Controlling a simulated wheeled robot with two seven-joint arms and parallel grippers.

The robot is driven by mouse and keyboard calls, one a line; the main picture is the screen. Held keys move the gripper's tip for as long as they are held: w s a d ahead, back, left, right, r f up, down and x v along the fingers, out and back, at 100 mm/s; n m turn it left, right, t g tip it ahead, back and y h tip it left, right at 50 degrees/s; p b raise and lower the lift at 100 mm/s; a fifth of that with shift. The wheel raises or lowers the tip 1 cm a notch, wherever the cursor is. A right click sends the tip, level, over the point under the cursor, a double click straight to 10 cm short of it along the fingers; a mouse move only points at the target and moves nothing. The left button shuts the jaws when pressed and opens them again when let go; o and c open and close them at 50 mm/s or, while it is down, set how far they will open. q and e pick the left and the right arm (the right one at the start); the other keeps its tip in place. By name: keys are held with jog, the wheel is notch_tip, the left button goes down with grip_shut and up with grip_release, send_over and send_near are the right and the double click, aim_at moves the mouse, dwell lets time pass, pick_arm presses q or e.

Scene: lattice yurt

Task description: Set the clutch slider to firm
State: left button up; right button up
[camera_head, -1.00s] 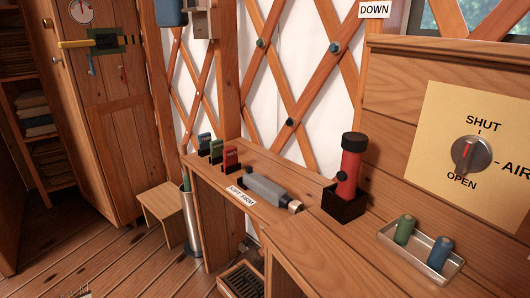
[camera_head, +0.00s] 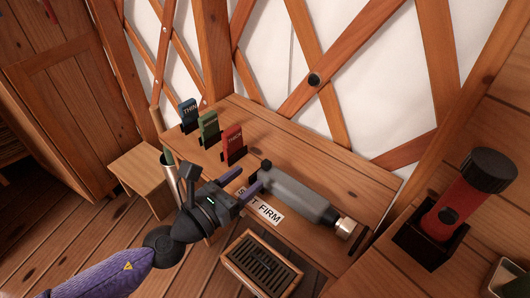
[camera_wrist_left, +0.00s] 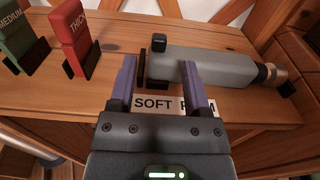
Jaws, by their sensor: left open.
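A grey cylindrical tool (camera_head: 302,199) with a brass-coloured right end lies along the wooden bench. A small black knob, seemingly the clutch slider (camera_head: 266,164), stands up at its left end, on the SOFT side. It also shows in the left wrist view (camera_wrist_left: 159,43). The SOFT FIRM label (camera_head: 262,209) is on the bench's front edge, partly hidden by my gripper. My left gripper (camera_head: 243,185) is open and empty in front of the tool's left part. In the left wrist view its fingers (camera_wrist_left: 159,65) point toward the tool, with the knob beyond and between them. My right gripper is out of view.
Blue, green and red tabs (camera_head: 233,142) in black holders stand left of the tool. A red cylinder with a black cap (camera_head: 455,207) stands in a black holder at right. A slatted box (camera_head: 262,264) is below the bench front. Bare bench lies behind the tool.

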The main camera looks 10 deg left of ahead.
aim_at(263, 165)
pick_arm(q)
jog(key=x, duration=0.6)
jog(key=shift+w+d, duration=0.1)
jog(key=shift+w, duration=0.1)
grip_shut()
dwell(1.1)
